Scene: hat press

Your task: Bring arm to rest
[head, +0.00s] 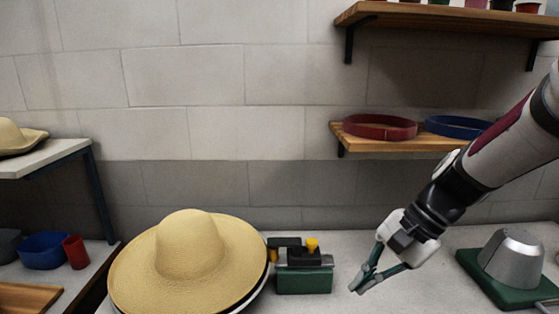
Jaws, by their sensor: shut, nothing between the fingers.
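My gripper (356,287) hangs from my arm, which reaches in from the right of the head view. It points down and to the left, a little above the worktop. Its fingers are shut with nothing between them. It is apart from the green device to its left and from the metal block to its right.
A metal block (511,258) is at the right. A shelf (400,141) holds a red band (380,128) and a blue band (457,127).

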